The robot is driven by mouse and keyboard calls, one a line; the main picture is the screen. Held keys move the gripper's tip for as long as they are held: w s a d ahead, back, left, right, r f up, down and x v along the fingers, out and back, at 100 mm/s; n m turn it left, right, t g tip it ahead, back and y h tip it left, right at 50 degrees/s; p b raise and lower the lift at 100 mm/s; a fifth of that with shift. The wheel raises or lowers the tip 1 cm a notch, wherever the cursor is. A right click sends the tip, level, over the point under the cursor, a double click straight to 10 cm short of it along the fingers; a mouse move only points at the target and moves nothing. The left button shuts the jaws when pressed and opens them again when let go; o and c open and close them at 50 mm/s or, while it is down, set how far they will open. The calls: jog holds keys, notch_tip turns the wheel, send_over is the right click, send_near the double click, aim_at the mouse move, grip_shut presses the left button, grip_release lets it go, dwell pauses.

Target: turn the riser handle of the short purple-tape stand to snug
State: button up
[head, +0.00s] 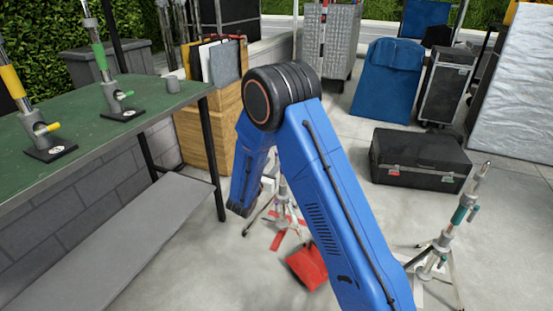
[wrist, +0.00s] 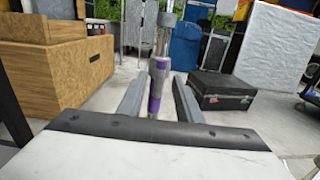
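The short stand with purple tape (wrist: 155,85) is upright in the wrist view, a grey post with two purple bands. My gripper (wrist: 158,80) is open, its two grey fingers on either side of the post with gaps showing. I cannot tell how far beyond the fingertips the post stands. A grey collar (wrist: 167,19) shows higher on the post. I cannot make out the riser handle. In the head view my blue arm covers most of the middle. Parts of a stand (head: 284,192) show behind it, but its tape colour is not clear.
A teal-tape stand (head: 459,215) is at the right. Yellow-tape (head: 12,82) and green-tape (head: 100,56) stands are on the green-topped bench (head: 150,93). A red sandbag (head: 308,268) lies on the floor. A black case (head: 418,160) and wooden crate (head: 200,145) stand behind.

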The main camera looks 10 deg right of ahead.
aim_at(276, 159)
jog(key=shift+x, duration=2.6)
grip_shut()
